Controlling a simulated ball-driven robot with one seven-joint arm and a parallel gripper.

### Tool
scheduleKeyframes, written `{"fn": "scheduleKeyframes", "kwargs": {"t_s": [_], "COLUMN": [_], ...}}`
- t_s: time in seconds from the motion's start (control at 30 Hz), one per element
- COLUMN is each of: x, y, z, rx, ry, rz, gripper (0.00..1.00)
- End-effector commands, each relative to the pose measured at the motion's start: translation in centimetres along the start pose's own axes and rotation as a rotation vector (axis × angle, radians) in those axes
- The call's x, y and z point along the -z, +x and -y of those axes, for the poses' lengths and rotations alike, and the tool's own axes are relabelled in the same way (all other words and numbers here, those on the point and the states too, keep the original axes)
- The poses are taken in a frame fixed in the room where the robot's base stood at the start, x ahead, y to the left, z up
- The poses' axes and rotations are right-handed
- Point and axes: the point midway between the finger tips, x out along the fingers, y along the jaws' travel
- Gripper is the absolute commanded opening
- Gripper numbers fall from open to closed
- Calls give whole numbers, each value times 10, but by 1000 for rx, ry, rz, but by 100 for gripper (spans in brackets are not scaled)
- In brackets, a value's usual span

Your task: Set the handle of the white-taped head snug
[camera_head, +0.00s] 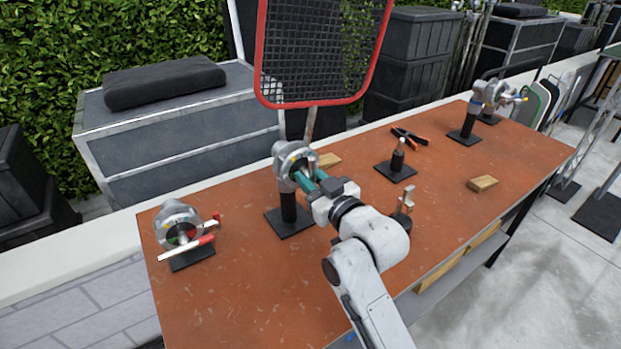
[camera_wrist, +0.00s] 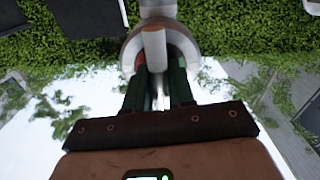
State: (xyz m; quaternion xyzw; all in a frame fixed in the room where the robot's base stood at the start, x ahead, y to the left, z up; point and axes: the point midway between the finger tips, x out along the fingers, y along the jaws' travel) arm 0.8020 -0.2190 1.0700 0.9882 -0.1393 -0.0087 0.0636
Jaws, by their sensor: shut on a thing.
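A grey metal grip head (camera_head: 287,158) stands on a black post and square base on the table, holding the shaft of a red-framed mesh flag (camera_head: 315,55). My gripper (camera_head: 304,175), with teal fingers, reaches this head from the front right and is shut on its handle, which the fingers mostly hide. I cannot clearly make out white tape on this head.
Another head with red-gripped handles (camera_head: 178,222) stands at left; one with blue and yellow marks (camera_head: 478,98) stands far right. Small stands (camera_head: 397,165), orange-black clamps (camera_head: 408,136) and a wood block (camera_head: 482,183) lie on the brown table (camera_head: 250,300). The front left is clear.

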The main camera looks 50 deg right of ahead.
Motion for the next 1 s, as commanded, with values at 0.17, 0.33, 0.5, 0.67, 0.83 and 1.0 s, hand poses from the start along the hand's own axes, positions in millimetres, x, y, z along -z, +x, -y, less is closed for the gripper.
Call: {"fn": "scheduleKeyframes", "kwargs": {"t_s": [0.17, 0.33, 0.5, 0.67, 0.83, 1.0], "x": [-2, -2, -1, 0, -2, -4], "y": [0, 0, 0, 0, -9, -38], "z": [0, 0, 0, 0, 0, 0], "rx": [1, 0, 0, 0, 0, 1], "ry": [1, 2, 2, 2, 2, 1], "rz": [4, 3, 2, 1, 1, 4], "gripper": [0, 37, 48, 48, 48, 48]}}
